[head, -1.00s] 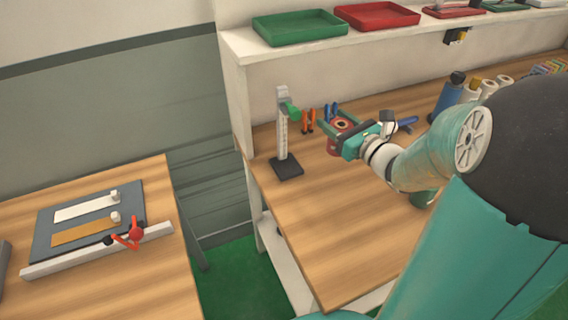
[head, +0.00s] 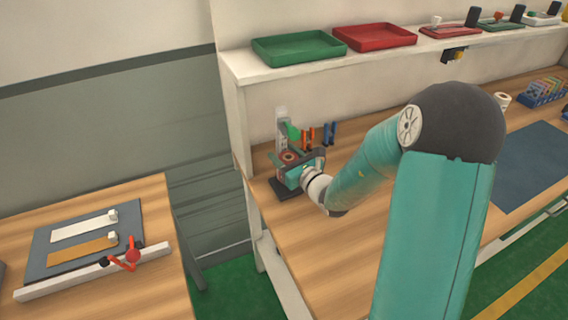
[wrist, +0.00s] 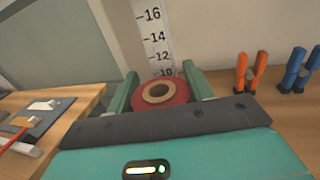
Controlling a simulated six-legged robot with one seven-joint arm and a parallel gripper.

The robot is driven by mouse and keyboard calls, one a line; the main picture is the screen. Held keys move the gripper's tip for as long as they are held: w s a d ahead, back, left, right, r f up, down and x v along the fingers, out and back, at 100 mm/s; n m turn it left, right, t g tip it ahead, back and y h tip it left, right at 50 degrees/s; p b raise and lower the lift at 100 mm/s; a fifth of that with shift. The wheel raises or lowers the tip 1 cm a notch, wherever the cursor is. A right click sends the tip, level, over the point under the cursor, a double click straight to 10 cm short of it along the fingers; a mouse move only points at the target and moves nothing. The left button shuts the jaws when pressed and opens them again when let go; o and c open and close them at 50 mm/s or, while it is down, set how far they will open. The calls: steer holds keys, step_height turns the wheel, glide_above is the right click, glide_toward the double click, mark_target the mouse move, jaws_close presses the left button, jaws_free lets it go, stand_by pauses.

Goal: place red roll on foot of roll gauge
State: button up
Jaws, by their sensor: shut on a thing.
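The red roll (wrist: 172,97) is between the two green fingers of my gripper (wrist: 160,90) in the wrist view, its brown core facing up. In the head view the red roll (head: 289,156) is partly hidden by my gripper (head: 296,165), which is shut on it. The roll gauge (head: 282,120) stands upright just behind the roll, with a green slider. Its dark foot (head: 283,189) shows below my gripper. The roll appears above the foot; I cannot tell if they touch. In the wrist view the gauge's scale (wrist: 152,35) rises directly behind the roll.
Orange pliers (wrist: 248,73) and blue pliers (wrist: 298,70) stand right of the gauge. A shelf with a green tray (head: 298,46) and a red tray (head: 374,37) is above. The bench (head: 310,235) is clear in front. A gap separates it from the left table (head: 160,210).

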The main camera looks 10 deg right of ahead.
steer(key=shift+a+f, duration=0.2)
steer(key=shift+f, duration=1.45)
steer(key=shift+f, duration=0.2)
steer(key=o, duration=1.1)
steer(key=shift+w, duration=0.1)
steer(key=shift+o, duration=0.2)
